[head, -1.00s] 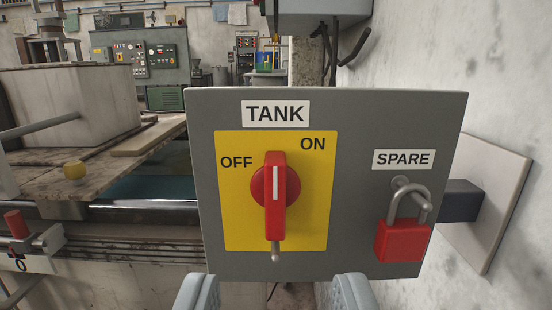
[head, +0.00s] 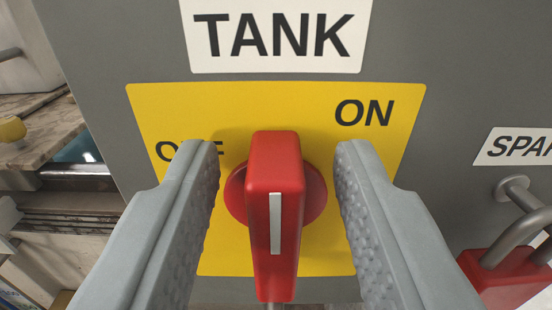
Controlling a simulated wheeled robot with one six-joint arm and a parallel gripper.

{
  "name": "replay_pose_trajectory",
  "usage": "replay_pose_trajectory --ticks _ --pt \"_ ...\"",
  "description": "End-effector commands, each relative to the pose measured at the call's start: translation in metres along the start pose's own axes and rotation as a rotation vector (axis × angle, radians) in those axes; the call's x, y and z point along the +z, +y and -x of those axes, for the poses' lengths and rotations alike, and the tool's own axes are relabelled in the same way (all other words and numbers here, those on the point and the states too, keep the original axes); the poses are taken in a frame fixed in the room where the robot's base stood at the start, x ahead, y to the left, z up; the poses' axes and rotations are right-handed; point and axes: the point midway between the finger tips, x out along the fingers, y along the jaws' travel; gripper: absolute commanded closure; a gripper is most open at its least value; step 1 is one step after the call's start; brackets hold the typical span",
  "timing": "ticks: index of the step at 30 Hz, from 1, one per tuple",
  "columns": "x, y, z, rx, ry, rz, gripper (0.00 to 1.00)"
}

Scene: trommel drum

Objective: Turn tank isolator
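The red tank isolator handle (head: 274,205) sits on a round red boss on a yellow plate (head: 275,100) marked OFF at left and ON at right. The handle stands upright, with its white line pointing straight up between the two words. A TANK label (head: 277,36) is above it on the grey box. My gripper (head: 277,150) is open, with one grey finger on each side of the handle. A gap shows between the handle and each finger. The left finger hides part of the word OFF.
A red padlock (head: 512,275) hangs from a metal loop under the SPARE label (head: 517,146) at right, near my right finger.

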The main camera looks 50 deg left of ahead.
Motion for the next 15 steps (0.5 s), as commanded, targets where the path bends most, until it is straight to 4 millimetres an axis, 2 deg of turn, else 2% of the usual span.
replay_pose_trajectory --ticks 5,9,11,15 --pt "-0.0002 0.0000 0.0001 0.000 0.000 0.000 0.63" --pt "-0.0002 -0.0001 0.0002 0.000 0.000 0.000 0.90" --pt "-0.0002 0.0000 0.0002 0.000 0.000 0.000 1.00" --pt "-0.0003 -0.0001 0.0002 0.000 0.000 0.001 1.00"
